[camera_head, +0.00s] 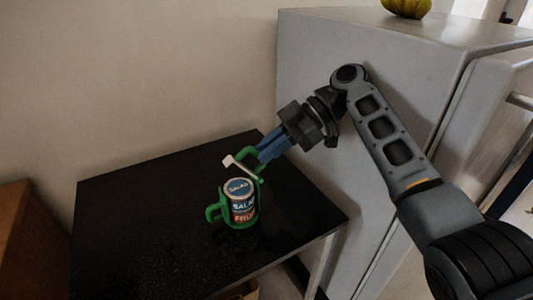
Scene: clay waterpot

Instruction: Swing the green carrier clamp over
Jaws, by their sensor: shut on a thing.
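The green carrier (213,212) stands on the black table, with a can (242,205) labelled "SALAD" upright in it. The green clamp (259,163) rises behind the can, raised clear of the can's lid, with a white bar (236,166) at its upper end. My gripper (265,155) comes in from the upper right, its blue fingers shut on the green clamp. The exact contact between fingertips and clamp is small and partly hidden.
The black table (130,225) is bare to the left of the carrier. A grey fridge (400,60) stands close at the right, behind my arm, with a yellow-green gourd (407,7) on top. A wooden cabinet (25,240) is at the left edge, and a beige wall is behind.

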